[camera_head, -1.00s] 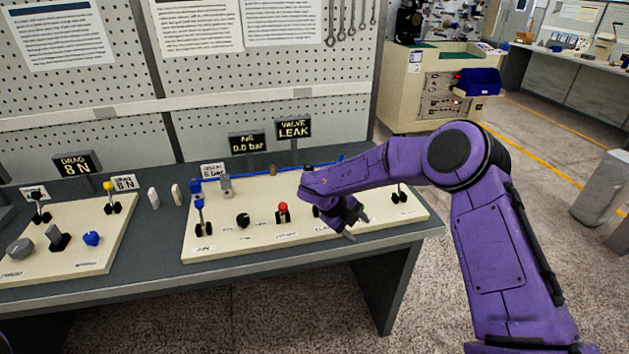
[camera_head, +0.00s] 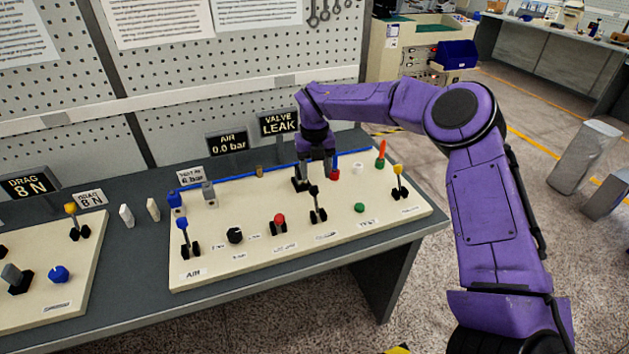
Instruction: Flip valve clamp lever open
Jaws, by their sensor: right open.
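My right gripper (camera_head: 316,172) points down over the back middle of the cream air panel (camera_head: 215,270), and its jaws are open. Beside and partly behind it is a small black fixture (camera_head: 299,181). A black-handled lever (camera_head: 317,205) on a black base stands just in front of the gripper. It looks upright; I cannot read its label or tell whether it is the valve clamp lever. I cannot tell whether the fingers touch anything. A sign reading VALVE LEAK (camera_head: 279,122) stands behind the panel. My left gripper is out of view.
The panel also holds a blue-tipped lever (camera_head: 184,236), a black knob (camera_head: 235,236), a red button (camera_head: 279,221), a green button (camera_head: 359,208) and a yellow-tipped lever (camera_head: 398,180). An AIR 0.0 bar sign (camera_head: 228,144) stands behind. A second panel (camera_head: 75,285) lies left.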

